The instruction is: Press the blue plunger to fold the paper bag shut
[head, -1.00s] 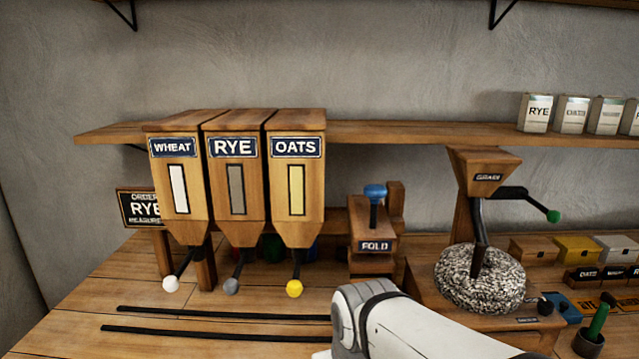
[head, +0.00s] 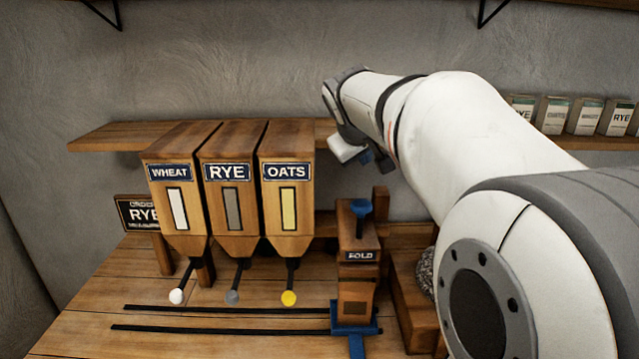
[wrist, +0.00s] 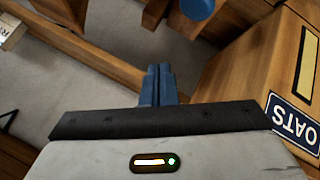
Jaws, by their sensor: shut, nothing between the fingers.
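The blue plunger (head: 360,207) stands raised on the wooden FOLD post (head: 359,242), with its stem showing under the cap. Its round blue cap also shows at the top of the wrist view (wrist: 197,7). A brown paper bag (head: 355,290) stands upright below the FOLD sign, on a blue carriage (head: 357,331). I cannot tell the state of the bag's top, which the FOLD head hides. My gripper (head: 376,158) is in the air above the plunger, apart from it. Its blue fingers (wrist: 158,82) are shut and empty.
The wheat, rye and oats hoppers (head: 233,195) stand close left of the FOLD post. A wooden shelf (head: 110,134) runs behind. My arm covers most of the grinder, whose stone edge (head: 425,272) shows at right. Black rails (head: 220,310) cross the bench in front of the hoppers.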

